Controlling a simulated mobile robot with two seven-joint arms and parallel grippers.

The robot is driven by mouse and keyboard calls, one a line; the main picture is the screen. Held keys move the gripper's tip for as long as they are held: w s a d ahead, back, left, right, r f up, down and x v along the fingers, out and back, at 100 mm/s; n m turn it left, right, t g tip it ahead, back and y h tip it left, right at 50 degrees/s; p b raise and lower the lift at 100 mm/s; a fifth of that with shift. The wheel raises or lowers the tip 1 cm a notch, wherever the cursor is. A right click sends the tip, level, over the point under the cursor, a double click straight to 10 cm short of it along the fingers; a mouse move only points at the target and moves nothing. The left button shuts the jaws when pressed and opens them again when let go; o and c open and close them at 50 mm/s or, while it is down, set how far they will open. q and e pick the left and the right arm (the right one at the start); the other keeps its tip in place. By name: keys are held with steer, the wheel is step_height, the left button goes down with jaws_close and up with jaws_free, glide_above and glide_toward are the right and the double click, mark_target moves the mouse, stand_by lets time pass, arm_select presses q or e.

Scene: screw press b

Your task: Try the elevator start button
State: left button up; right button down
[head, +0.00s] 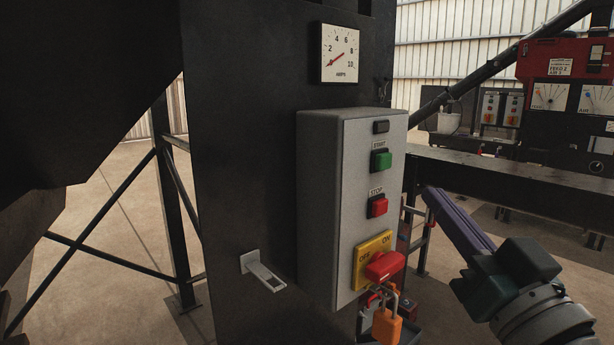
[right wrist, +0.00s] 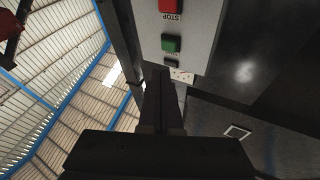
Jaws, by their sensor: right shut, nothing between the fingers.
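The green start button (head: 381,160) sits on the front of a grey control box (head: 325,210), under a dark indicator (head: 381,127) and above the red stop button (head: 378,207). The right wrist view shows the start button (right wrist: 171,43) upside down, beside my finger tips. My right gripper (head: 429,192) is shut and empty, to the right of the box and lower than the start button. It appears apart from the button. It also shows in the right wrist view (right wrist: 159,72). My left gripper is not in view.
Below the buttons are a yellow OFF/ON plate (head: 366,247) with a red handle (head: 384,265) and an orange padlock (head: 387,327). An ammeter (head: 341,53) above reads low. A small bracket (head: 264,272) juts out left of the box. A dark beam (head: 500,175) runs behind my right gripper.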

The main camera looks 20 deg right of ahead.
steer(key=d+m+h, duration=0.1)
steer(key=d+r+h, duration=0.1)
steer(key=s+d+m+t+h, duration=0.1)
steer(key=d+h, duration=0.1)
steer(key=shift+s+r+m, duration=0.1)
steer(key=shift+r+m, duration=0.1)
steer(key=shift+m, duration=0.1)
steer(key=shift+a+b, duration=0.1)
steer(key=shift+b, duration=0.2)
steer(key=b, duration=0.4)
glide_toward(386, 162)
steer(key=shift+w+d+r, duration=1.75)
steer(key=shift+w+d, duration=0.05)
steer(key=shift+w, duration=0.45)
steer(key=shift+w, duration=0.15)
